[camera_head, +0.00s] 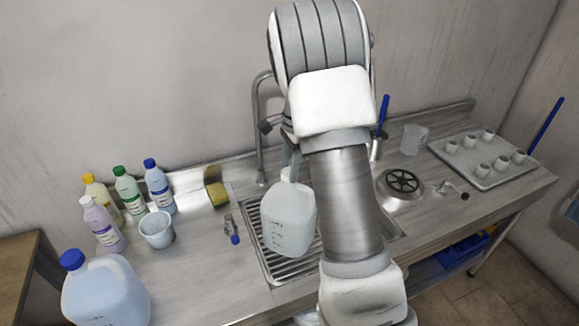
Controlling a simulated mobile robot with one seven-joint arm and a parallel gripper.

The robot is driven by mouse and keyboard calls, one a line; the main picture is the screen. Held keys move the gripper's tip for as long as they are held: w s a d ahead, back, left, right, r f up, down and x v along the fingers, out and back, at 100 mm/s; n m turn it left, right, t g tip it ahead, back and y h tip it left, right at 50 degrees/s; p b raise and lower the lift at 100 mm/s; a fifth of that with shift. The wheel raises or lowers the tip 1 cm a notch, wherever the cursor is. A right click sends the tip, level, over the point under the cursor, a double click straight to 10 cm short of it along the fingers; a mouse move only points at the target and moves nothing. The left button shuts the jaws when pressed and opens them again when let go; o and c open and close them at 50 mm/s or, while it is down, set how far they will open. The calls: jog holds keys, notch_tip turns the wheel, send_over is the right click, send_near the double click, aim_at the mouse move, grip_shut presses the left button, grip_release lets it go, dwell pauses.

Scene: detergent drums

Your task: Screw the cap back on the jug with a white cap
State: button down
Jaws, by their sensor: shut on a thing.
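The white jug (288,218) stands on the ribbed metal drainer in the middle of the counter, with dark lettering on its front. My gripper (292,166) is right above the jug's neck, pointing down. It is shut on what seems to be the white cap (286,173), at the top of the neck. My arm and fingers hide most of the cap, so I cannot tell whether it sits straight or touches the neck all round.
A blue-capped jug (105,292) stands front left. Several bottles (128,190) and a bucket (157,230) stand behind it. A sponge (216,190) and a small blue-ended tool (232,230) lie left of the drainer. A tap (258,120) rises behind; a tray of cups (482,160) is right.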

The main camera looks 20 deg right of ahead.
dwell(0.3)
jog(key=m+p, duration=0.1)
jog(key=m, duration=0.2)
jog(key=shift+f+m+t+p, duration=0.15)
jog(key=shift+m+p, duration=0.2)
jog(key=shift+m, duration=0.35)
jog(key=shift+f+m+t+p, duration=0.15)
jog(key=shift+m+p, duration=0.2)
jog(key=shift+m, duration=0.35)
jog(key=shift+r, duration=0.1)
jog(key=shift+s, duration=0.1)
jog(key=shift+m+p, duration=0.4)
jog(key=shift+m, duration=0.3)
jog(key=m, duration=0.4)
jog(key=shift+t+h, duration=0.3)
